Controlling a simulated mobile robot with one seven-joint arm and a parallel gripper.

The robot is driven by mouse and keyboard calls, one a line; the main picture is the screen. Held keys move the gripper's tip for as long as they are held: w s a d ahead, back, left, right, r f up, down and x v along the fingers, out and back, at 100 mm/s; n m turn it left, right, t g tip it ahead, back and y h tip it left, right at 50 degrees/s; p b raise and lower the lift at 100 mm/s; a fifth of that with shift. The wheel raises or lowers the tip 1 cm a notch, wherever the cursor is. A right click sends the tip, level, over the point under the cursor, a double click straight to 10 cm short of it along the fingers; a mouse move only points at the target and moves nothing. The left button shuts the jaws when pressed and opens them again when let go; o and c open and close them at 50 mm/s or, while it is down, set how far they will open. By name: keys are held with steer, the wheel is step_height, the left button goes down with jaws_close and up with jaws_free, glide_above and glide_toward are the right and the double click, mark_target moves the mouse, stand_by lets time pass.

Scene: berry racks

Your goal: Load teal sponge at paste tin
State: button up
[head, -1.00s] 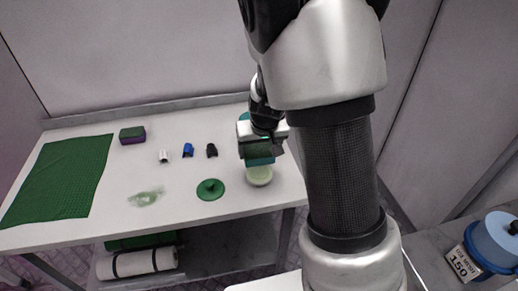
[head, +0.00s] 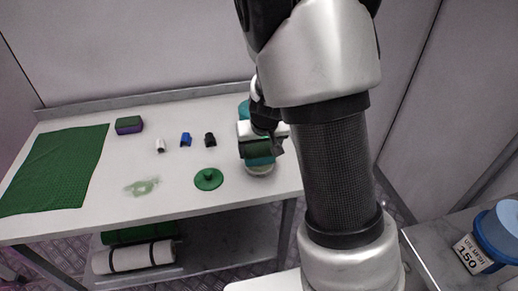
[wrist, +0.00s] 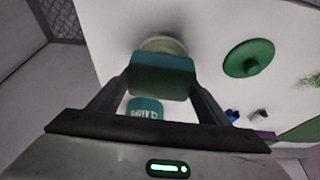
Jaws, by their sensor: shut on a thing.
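My gripper (head: 262,133) is shut on the teal sponge (head: 259,152), a block with a dark green upper part in the head view. In the wrist view the sponge (wrist: 162,78) sits between my two fingers. The open paste tin (head: 260,171) is under the sponge, with only its near rim showing. The tin (wrist: 163,44) also shows past the sponge in the wrist view. I cannot tell whether sponge and paste touch. A green knobbed lid (head: 209,179) lies on the table left of the tin.
A teal labelled container (wrist: 146,107) stands close behind the sponge. White, blue and black clips (head: 186,140), a purple-green sponge (head: 129,125), a green cloth (head: 55,168) and a pale green smear (head: 142,187) are further left on the table (head: 95,215). The table's right edge is near the tin.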

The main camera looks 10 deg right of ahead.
mark_target(259, 149)
steer(key=shift+f+b, duration=0.55)
steer(key=shift+f, duration=0.05)
stand_by(1.6)
steer(key=shift+r, duration=0.1)
step_height(259, 149, up, 7)
steer(key=p, duration=0.6)
stand_by(0.4)
